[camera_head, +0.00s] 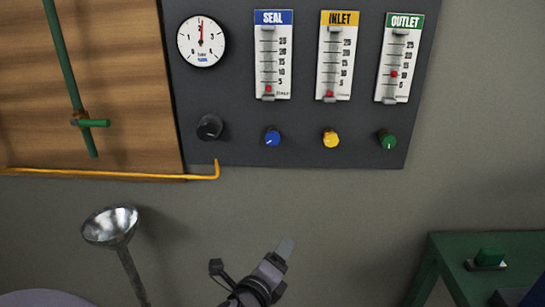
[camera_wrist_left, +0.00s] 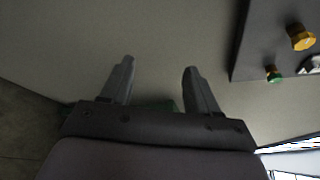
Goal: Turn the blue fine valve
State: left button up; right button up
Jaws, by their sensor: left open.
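The blue fine valve (camera_head: 272,137) is a small round knob with a white mark, low on the dark panel under the SEAL gauge (camera_head: 273,55). It does not show in the left wrist view. My left gripper (camera_head: 285,249) is below the panel, well apart from the valve. Its two fingers (camera_wrist_left: 157,74) are spread and empty in the left wrist view. My right gripper is in neither view.
The dark panel (camera_head: 350,148) also has a black knob (camera_head: 209,127), a yellow knob (camera_head: 330,138) and a green knob (camera_head: 387,140). A metal funnel (camera_head: 110,227) stands at lower left. A green table (camera_head: 450,260) is at lower right. The wall below the panel is bare.

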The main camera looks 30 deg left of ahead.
pick_arm(q)
jog(key=w+a+r+m+t+y, duration=0.1)
jog(key=w+a+r+m+y, duration=0.1)
jog(key=r+m, duration=0.3)
jog(key=w+a+r+m+t+y, duration=0.1)
jog(key=w+r+m+t+y, duration=0.1)
jog(key=r, duration=0.5)
jog(key=m+t+y, duration=0.1)
jog(key=m+y, duration=0.3)
send_near(272, 141)
jog(key=x, duration=1)
jog(key=shift+w+a+r, duration=0.15)
jog(key=shift+w+r, duration=0.05)
jog(key=shift+w, duration=0.1)
jog(key=c, duration=1)
jog(key=shift+c, duration=0.2)
jog(key=shift+n, duration=0.4)
